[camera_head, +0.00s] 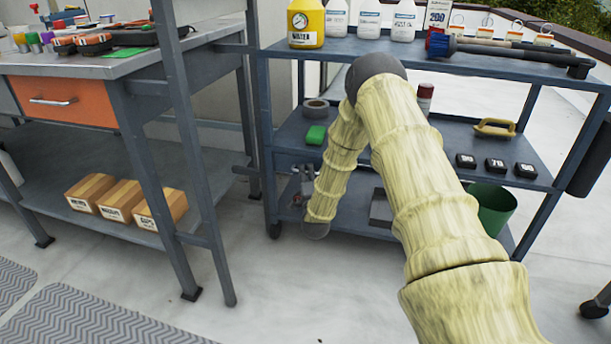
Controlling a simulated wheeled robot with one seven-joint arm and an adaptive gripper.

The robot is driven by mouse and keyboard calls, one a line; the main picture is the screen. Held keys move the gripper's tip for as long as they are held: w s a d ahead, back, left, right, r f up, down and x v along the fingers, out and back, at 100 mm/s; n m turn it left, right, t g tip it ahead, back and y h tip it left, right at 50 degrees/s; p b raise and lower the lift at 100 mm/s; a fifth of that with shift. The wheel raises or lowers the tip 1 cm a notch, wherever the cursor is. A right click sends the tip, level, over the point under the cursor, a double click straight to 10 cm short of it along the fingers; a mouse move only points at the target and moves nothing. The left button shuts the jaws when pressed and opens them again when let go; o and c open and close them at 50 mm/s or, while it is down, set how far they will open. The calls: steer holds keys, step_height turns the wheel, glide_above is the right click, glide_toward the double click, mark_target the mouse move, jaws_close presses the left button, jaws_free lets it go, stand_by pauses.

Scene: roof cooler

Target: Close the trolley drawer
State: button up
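The blue trolley (285,145) stands right of centre, with three levels. No drawer can be made out clearly on it; my arm covers part of its middle and lower levels. An orange drawer (62,100) with a metal handle sits under the workbench at left and looks flush with its frame. My arm, in a pale yellow sleeve, bends down in front of the trolley.
A green bucket (491,207) stands low. Cardboard boxes (120,200) lie under the bench. Floor in front is clear.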

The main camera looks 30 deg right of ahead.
steer(key=shift+o, duration=0.3)
steer(key=shift+s+a, duration=0.1)
steer(key=v, duration=1.2)
steer(key=shift+f, duration=0.1)
steer(key=s+a+f+n+g+y+p, duration=0.3)
steer(key=s+a+f+n+g+y, duration=0.4)
steer(key=s+a+f+n, duration=0.75)
steer(key=s+a+f+n+g+y+p, duration=0.15)
steer(key=s+a+g, duration=0.25)
steer(key=s, duration=0.5)
steer(key=s+a+f+n+g, duration=0.2)
steer(key=s+a+n+g, duration=0.1)
steer(key=s, duration=0.7)
steer(key=s+a+f+n+g+y+p, duration=0.1)
steer(key=s+a+f+n+g, duration=0.2)
steer(key=s, duration=0.6)
step_height(320, 180, up, 39)
steer(key=p, duration=3.7)
steer(key=shift+s+a+g+p, duration=0.25)
steer(key=shift+a+g+p, duration=0.05)
steer(key=shift+g+p, duration=0.1)
